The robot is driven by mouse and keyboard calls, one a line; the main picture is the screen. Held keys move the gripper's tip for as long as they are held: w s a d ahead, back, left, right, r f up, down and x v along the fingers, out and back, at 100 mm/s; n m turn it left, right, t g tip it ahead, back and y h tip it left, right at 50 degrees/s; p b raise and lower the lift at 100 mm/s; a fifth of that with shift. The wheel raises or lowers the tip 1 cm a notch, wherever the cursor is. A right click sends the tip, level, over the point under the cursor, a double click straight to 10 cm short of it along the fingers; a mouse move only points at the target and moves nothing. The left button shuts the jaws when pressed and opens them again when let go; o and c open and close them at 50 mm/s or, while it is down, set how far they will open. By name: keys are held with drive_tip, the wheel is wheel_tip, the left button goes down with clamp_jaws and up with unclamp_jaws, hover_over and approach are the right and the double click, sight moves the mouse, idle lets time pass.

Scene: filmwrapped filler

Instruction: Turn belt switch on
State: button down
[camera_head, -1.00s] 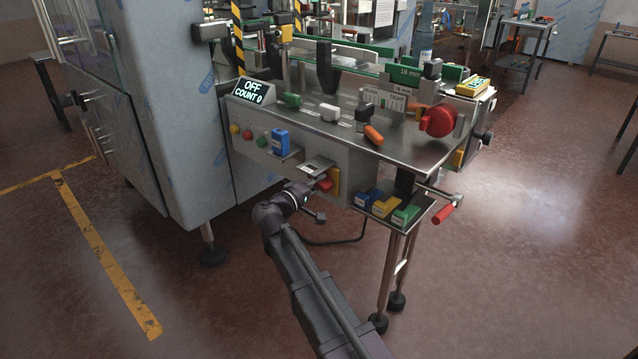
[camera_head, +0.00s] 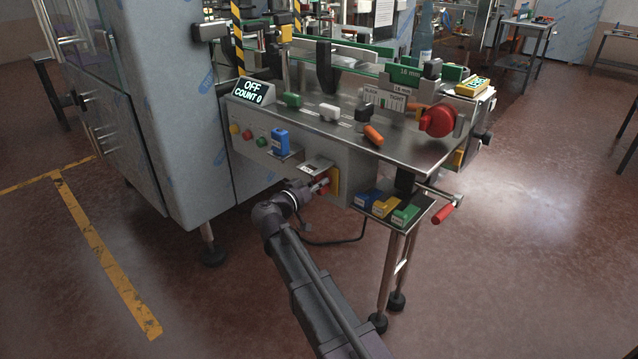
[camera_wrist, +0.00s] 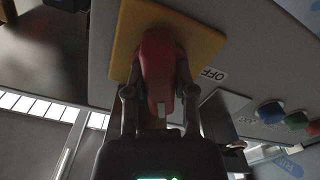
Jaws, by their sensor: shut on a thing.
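The belt switch is a red handle (camera_wrist: 157,70) on a yellow plate (camera_wrist: 196,34). It sits on the front face of the machine's side panel, and in the head view the yellow plate (camera_head: 335,182) shows right of my wrist. My gripper (camera_wrist: 157,98) is shut on the red handle, one finger on each side. A label reading OFF (camera_wrist: 213,75) is beside the plate in the wrist view. In the head view my gripper (camera_head: 317,187) partly covers the red handle. The display (camera_head: 253,92) reads OFF and COUNT 0.
Round buttons (camera_head: 248,134) and a blue block (camera_head: 281,142) on a small ledge are left of the switch. A small shelf (camera_head: 424,209) with blue, yellow and green blocks is to the right. A red handwheel (camera_head: 438,121) is above. A cable hangs below the panel.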

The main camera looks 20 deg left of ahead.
drive_tip(key=m, duration=0.5)
drive_tip(key=shift+w, duration=0.1)
idle(0.3)
drive_tip(key=shift+c, duration=2.2)
unclamp_jaws()
drive_tip(key=v, duration=1.2)
